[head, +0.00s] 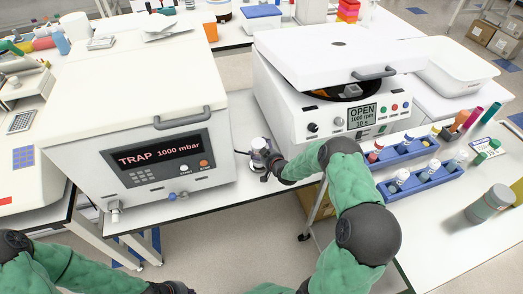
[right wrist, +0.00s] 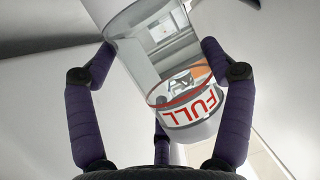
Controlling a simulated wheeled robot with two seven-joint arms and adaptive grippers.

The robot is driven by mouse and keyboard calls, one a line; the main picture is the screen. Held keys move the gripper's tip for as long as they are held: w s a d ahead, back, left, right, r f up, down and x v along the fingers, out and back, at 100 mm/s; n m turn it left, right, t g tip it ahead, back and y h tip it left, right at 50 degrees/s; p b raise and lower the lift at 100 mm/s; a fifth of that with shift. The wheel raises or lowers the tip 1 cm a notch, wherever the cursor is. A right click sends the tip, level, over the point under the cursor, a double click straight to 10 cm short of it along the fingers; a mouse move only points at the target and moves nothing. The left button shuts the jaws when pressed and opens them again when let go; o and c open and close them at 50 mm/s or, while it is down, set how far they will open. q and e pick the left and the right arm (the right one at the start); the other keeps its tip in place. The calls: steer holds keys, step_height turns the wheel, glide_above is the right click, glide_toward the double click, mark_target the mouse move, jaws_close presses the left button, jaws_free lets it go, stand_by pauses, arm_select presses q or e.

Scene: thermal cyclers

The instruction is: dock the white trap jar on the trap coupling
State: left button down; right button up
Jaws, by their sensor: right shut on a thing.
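The trap jar (head: 259,146) stands out between the two white machines, with a pale top. My right gripper (head: 266,168) is shut around it. In the right wrist view the jar (right wrist: 172,60) is a clear cylinder with a white collar and a red "FULL" label, tilted in the picture between the fingers of the gripper (right wrist: 158,60). The vacuum unit (head: 140,110) to the left reads "TRAP 1000 mbar". A white fitting (head: 115,208) hangs at its lower left front corner; I cannot tell whether this is the trap coupling.
A centrifuge (head: 330,90) with its lid raised reads "OPEN" and stands right of the jar. Blue racks (head: 425,180) with several vials lie on the right bench. A grey jar (head: 488,204) stands at the far right. A strip of bench before the vacuum unit is clear.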

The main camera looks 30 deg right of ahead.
stand_by(0.5)
steer(key=shift+f+b, duration=0.6)
steer(key=shift+b, duration=0.15)
steer(key=o, duration=1)
steer(key=shift+s, duration=0.1)
steer(key=p+v, duration=0.6)
steer(key=v, duration=0.5)
stand_by(0.5)
